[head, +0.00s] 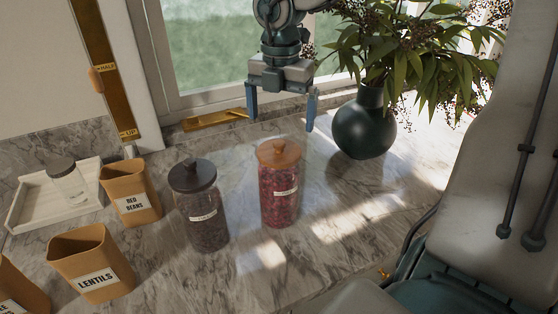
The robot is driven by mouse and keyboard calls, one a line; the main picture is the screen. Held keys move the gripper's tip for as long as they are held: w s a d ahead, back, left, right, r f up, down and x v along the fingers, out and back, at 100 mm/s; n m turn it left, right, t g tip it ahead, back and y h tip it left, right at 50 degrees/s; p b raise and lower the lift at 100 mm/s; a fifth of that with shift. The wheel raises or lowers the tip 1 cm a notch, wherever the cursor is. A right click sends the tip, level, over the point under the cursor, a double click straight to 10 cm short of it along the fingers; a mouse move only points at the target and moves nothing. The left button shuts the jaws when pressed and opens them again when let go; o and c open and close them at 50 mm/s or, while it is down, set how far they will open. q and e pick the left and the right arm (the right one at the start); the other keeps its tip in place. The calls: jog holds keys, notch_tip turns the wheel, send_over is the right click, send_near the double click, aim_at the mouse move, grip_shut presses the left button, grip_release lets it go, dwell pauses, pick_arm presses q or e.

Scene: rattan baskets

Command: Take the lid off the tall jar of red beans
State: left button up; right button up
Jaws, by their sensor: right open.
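The tall glass jar of red beans (279,203) stands upright on the marble counter, with a small label on its front. My left gripper is not in view.
A dark-lidded jar (205,215) stands close left of the bean jar. A dark green vase (364,128) with leafy branches stands right of my gripper.

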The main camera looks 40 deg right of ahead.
aim_at(279, 142)
notch_tip(279, 142, down, 3)
jog(key=shift+r+b, duration=0.15)
jog(key=shift+b, duration=0.65)
jog(key=shift+w, duration=0.1)
jog(key=shift+f, duration=0.35)
notch_tip(279, 142, down, 4)
jog(key=shift+p, duration=0.8)
jog(key=shift+w+f, duration=0.1)
jog(key=shift+f, duration=0.25)
jog(key=shift+a+r, duration=0.1)
jog(key=shift+c, duration=0.7)
jog(key=c, duration=0.7)
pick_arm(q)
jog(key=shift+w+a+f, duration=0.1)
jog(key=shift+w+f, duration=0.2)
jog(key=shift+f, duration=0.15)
pick_arm(e)
jog(key=shift+o, duration=0.2)
